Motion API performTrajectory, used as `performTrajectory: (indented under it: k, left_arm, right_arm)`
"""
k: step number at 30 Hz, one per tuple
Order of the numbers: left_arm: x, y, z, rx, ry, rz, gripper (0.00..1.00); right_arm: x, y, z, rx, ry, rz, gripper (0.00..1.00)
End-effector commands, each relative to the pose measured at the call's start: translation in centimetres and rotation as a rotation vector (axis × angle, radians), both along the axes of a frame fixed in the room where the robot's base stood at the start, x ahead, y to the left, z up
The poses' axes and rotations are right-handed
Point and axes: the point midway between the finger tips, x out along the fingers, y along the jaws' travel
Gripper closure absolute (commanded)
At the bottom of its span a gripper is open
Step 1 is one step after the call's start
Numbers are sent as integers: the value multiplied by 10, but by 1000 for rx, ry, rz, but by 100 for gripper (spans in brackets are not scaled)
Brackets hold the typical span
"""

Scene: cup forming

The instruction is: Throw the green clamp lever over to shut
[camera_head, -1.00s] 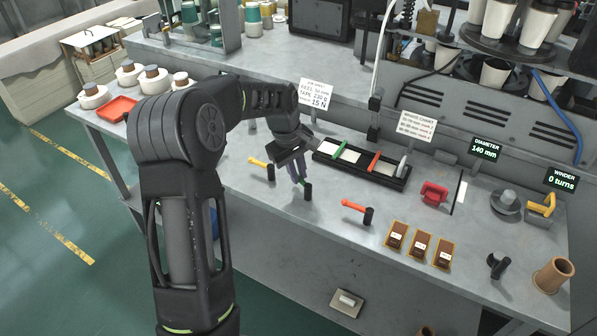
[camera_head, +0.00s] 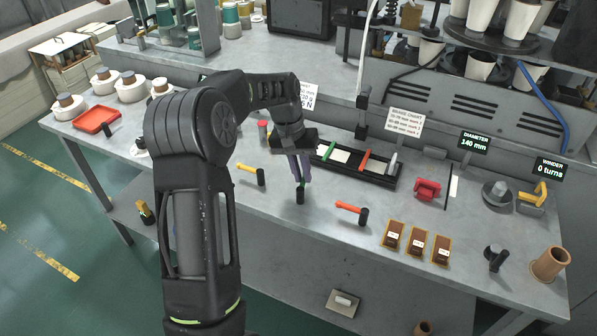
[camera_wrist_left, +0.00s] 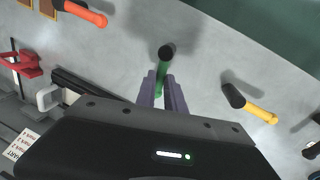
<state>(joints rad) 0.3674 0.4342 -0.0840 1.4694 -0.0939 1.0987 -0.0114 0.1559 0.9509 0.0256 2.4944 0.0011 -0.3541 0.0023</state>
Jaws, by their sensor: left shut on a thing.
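The green clamp lever (camera_wrist_left: 161,72) shows in the left wrist view, with a dark round end (camera_wrist_left: 167,51) beyond my fingertips. My left gripper (camera_wrist_left: 162,88) is shut on the green lever, one purple finger on each side of it. In the head view my left gripper (camera_head: 300,177) points down at the bench, and the lever's black end (camera_head: 300,197) shows just below the fingers; most of the green part is hidden by them. My right gripper is not in view.
A yellow lever (camera_head: 247,169) lies left of the green one and an orange lever (camera_head: 349,207) lies right. Behind is a black tray (camera_head: 385,181) with coloured bars. Brown blocks (camera_head: 416,243) and a red clamp (camera_head: 427,189) sit to the right.

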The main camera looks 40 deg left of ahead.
Motion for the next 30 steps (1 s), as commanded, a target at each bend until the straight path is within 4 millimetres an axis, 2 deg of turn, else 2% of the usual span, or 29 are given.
performTrajectory:
  k: [10,26,27,30]
  left_arm:
    - [4,-6,1,0,-1,-175,100]
    - [4,-8,0,0,-1,-206,100]
    - [4,-8,1,0,-1,-206,83]
    - [4,-8,0,0,-1,-205,75]
  right_arm:
    - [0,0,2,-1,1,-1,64]
    - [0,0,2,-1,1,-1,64]
    - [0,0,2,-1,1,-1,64]
    - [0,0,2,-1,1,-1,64]
